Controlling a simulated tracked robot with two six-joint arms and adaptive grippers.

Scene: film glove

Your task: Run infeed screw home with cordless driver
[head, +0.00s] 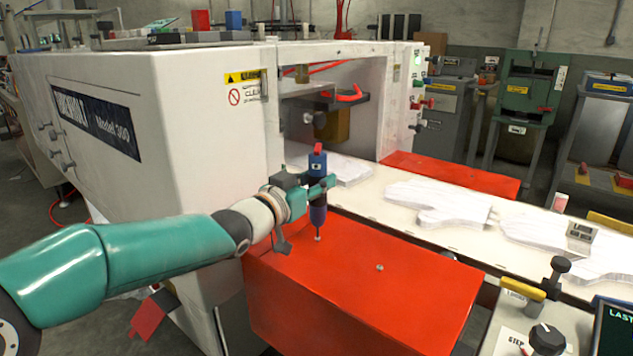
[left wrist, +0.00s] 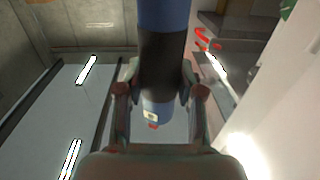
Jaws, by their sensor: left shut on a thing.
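My left gripper (head: 319,187) is shut on the cordless driver (head: 318,212), a blue and black tool with a red end on top. The driver stands upright, its thin tip pointing down at the red infeed cover (head: 390,310). The infeed screw (head: 318,238) shows at the tip; I cannot tell whether they touch. A second screw (head: 380,267) sits in the red cover to the right, with nothing over it. In the left wrist view the driver (left wrist: 163,60) fills the space between the two fingers (left wrist: 160,90). My right gripper is not in view.
A white machine (head: 190,130) with an open bay stands behind the arm. White glove shapes (head: 430,200) lie on the pale infeed bed to the right. A black knob (head: 558,275) and a control panel (head: 612,330) stand at the lower right. The red cover's top is otherwise clear.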

